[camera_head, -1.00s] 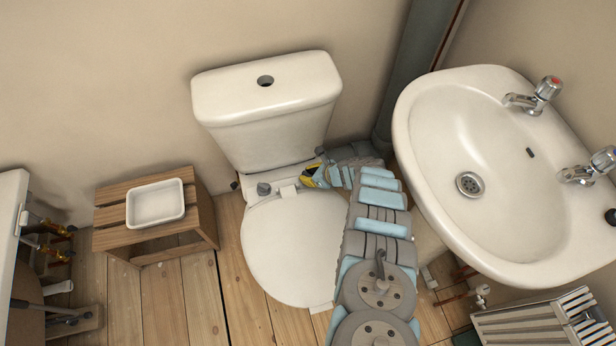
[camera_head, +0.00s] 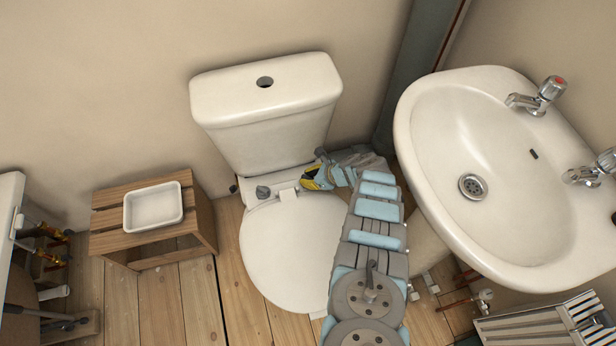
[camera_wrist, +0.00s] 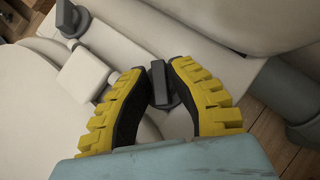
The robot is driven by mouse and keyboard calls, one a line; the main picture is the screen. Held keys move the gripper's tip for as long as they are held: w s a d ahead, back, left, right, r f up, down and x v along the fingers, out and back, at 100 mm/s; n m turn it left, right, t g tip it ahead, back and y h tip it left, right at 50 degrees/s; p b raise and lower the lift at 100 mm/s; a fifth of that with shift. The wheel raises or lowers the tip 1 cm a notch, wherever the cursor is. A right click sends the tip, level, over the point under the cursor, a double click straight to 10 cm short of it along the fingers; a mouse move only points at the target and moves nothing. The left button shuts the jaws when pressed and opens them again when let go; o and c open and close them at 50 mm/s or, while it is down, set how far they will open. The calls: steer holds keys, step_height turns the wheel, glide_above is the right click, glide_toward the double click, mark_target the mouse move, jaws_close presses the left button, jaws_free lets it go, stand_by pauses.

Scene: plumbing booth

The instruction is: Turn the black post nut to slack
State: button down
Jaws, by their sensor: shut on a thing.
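The black post nut (camera_wrist: 160,86) is a dark winged piece on the white rear ledge of the toilet in the wrist view. My gripper (camera_wrist: 160,74) is shut on it, with one yellow-backed, black-padded finger on each side. In the head view my gripper (camera_head: 313,180) is at the right rear of the toilet seat (camera_head: 290,248), and the nut is hidden there. A second dark nut (camera_wrist: 68,18) stands apart at upper left in the wrist view, and it also shows in the head view (camera_head: 263,192).
A white hinge block (camera_wrist: 82,74) lies beside my left finger. The cistern (camera_head: 266,110) rises behind the gripper. The sink (camera_head: 480,170) is close to the right of my arm. A wooden stool (camera_head: 195,215) with a white dish (camera_head: 153,207) stands left, with bare floor before it.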

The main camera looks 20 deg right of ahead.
steer(key=c, duration=0.8)
jaws_free()
steer(key=shift+s+a+f, duration=0.15)
steer(key=shift+a, duration=0.05)
steer(key=shift+d, duration=0.1)
steer(key=shift+d, duration=0.1)
